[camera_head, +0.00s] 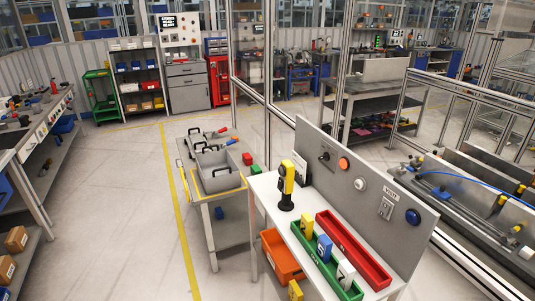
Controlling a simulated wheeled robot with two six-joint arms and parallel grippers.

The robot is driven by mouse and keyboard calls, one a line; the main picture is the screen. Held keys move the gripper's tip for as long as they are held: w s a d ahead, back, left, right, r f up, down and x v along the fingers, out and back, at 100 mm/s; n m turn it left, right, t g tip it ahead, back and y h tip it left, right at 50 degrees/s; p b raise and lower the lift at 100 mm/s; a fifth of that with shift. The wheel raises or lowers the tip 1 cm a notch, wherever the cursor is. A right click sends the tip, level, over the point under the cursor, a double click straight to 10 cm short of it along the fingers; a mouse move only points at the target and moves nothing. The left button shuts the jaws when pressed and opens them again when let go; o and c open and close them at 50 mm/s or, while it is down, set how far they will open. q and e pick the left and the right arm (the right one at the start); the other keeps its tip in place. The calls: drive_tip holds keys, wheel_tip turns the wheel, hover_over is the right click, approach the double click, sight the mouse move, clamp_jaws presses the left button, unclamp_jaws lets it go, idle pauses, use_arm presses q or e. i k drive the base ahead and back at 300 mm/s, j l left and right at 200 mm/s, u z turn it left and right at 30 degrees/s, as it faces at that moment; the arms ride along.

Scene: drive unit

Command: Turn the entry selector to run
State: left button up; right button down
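A grey upright panel (375,200) stands along the back of a white table (268,190). At its left end is a small dark selector-like switch (325,157), probably the entry selector; its position and any label are too small to read. To its right on the panel are an orange button (343,163), a whitish round button (360,184), a grey switch plate (386,208) under a white label, and a blue round button (413,216). Neither of my grippers is in view.
On the table stand a yellow and black upright device (286,182), a red tray (353,251) and a green tray (318,262) with several blocks. An orange bin (281,257) sits below. Floor further left is clear.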

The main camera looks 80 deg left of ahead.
sight(326, 156)
drive_tip(key=u, duration=2.1)
drive_tip(key=i+j, duration=0.55)
drive_tip(key=j, duration=0.3)
drive_tip(key=i+j, duration=0.3)
drive_tip(key=j+z, duration=0.15)
drive_tip(key=z, duration=0.15)
drive_tip(key=i+j+z, duration=0.1)
drive_tip(key=z, duration=0.2)
drive_tip(key=j, duration=0.1)
